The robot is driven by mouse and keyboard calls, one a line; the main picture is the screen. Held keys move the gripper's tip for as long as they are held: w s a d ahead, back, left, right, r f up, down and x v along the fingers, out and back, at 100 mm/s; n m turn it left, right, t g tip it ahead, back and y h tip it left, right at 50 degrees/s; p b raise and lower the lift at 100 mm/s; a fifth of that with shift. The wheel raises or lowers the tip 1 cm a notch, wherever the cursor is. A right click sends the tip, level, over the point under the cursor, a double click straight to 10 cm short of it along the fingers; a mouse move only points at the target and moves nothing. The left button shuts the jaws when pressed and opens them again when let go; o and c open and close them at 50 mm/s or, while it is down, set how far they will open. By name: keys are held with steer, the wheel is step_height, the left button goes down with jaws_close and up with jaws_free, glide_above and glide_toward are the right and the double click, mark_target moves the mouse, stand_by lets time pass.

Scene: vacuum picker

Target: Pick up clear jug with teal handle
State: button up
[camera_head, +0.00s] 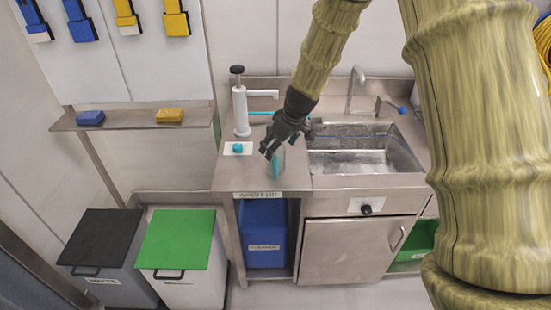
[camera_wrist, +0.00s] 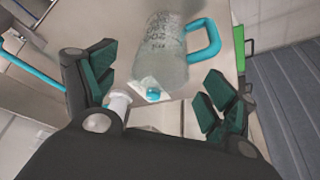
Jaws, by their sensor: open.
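The clear jug (camera_wrist: 162,45) with its teal handle (camera_wrist: 207,40) stands on the steel counter in the wrist view. The handle is at the jug's right side. In the head view the jug shows only in part, with its teal handle (camera_head: 276,164) below my gripper (camera_head: 271,151), which hides the rest. In the wrist view my gripper (camera_wrist: 158,88) is open, with one finger at lower left and one at lower right of the jug. Nothing is held between the fingers. I cannot tell whether a finger touches the jug.
A white pump dispenser (camera_head: 240,110) stands behind left on the counter (camera_head: 232,177). A small teal piece on a white plate (camera_head: 229,149) lies left of my gripper. A sink (camera_head: 350,155) with a faucet (camera_head: 354,88) is at right. Two lidded bins stand at lower left.

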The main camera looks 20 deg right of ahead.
steer(key=shift+f, duration=0.15)
steer(key=shift+c, duration=0.4)
steer(key=c, duration=1.2)
